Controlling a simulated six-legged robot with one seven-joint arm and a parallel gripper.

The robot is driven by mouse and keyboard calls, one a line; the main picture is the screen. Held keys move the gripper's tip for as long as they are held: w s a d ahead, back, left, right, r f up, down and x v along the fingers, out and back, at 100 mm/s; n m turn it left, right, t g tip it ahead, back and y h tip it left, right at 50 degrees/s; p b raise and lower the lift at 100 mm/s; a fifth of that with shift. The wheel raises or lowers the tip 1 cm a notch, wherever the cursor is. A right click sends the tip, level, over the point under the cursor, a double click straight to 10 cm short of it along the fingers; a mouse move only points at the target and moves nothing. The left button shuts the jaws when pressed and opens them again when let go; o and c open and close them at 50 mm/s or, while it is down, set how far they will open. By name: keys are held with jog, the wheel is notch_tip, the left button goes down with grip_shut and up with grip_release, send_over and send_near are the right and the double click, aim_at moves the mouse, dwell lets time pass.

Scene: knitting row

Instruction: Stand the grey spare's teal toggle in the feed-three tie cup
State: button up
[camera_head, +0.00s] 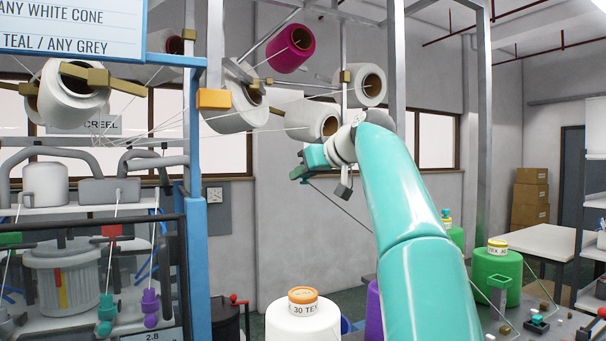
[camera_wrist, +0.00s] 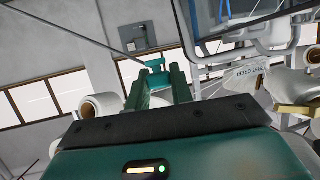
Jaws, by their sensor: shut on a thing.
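My gripper (camera_head: 298,173) is raised in the middle of the head view, in front of the grey wall and below the white cones. In the wrist view, the two green fingers (camera_wrist: 157,76) are closed on a small teal toggle (camera_wrist: 155,67) at their tips. A thin grey thread runs from near the toggle to the upper left of that view. In the head view, a dark thread slants down right from the gripper and passes behind my arm. The toggle itself is too small to make out there. I cannot tell which fitting is the feed-three tie cup.
White cones (camera_head: 363,86) and a magenta cone (camera_head: 291,50) hang on the creel. The blue-framed machine (camera_head: 196,250) stands left, with a teal piece (camera_head: 105,328) and a purple piece (camera_head: 150,301) on threads. A white cone (camera_head: 303,322) and a green cone (camera_head: 497,276) stand below.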

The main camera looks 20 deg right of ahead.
jog(key=shift+w+a, duration=0.25)
jog(key=shift+a, duration=0.1)
jog(key=shift+w+d+f, duration=0.15)
jog(key=shift+m, duration=0.3)
jog(key=s+d+f, duration=0.6)
jog(key=s+d, duration=0.1)
jog(key=d, duration=0.1)
jog(key=s+d+f, duration=0.6)
jog(key=s+d, duration=0.1)
jog(key=d, duration=0.1)
jog(key=s+d+f, duration=0.6)
jog(key=s+d, duration=0.1)
jog(key=shift+d+f, duration=0.35)
jog(key=shift+d, duration=0.05)
jog(key=shift+f, duration=0.25)
jog(key=shift+d+f, duration=0.1)
jog(key=shift+f, duration=0.1)
jog(key=shift+f, duration=0.9)
jog(key=shift+f+h, duration=0.3)
jog(key=shift+f, duration=0.85)
